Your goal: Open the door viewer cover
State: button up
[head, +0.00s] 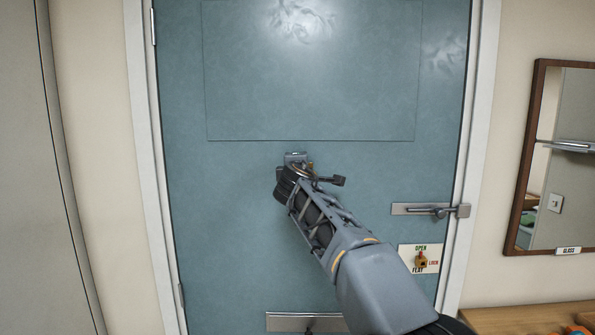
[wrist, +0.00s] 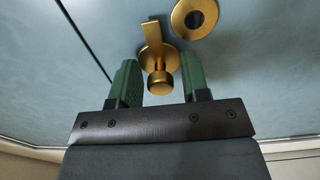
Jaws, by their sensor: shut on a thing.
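In the wrist view, the brass door viewer cover (wrist: 153,36) has a flat bar, a round base and a knob (wrist: 159,83) that sticks out toward me. My gripper (wrist: 160,76) has its two green fingers on either side of this knob and is shut on it. The viewer (wrist: 195,18), a brass ring with a dark centre, shows up and to the right of the knob. Its dark centre is uncovered, and the bar lies to its left. In the head view, my gripper (head: 296,160) is at the middle of the blue door, and my arm hides most of the brass parts.
The door (head: 240,230) has a bar latch (head: 415,209) at its right edge and a metal plate (head: 290,321) low down. A framed mirror (head: 540,130) hangs right, above a wooden top (head: 510,318).

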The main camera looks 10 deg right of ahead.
dwell(0.3)
jog(key=o, duration=0.5)
jog(key=shift+o, duration=0.2)
jog(key=shift+s, duration=0.1)
jog(key=s+a+b, duration=0.2)
jog(key=s+b, duration=0.3)
jog(key=s, duration=0.8)
jog(key=shift+s+a, duration=0.2)
jog(key=shift+a, duration=0.15)
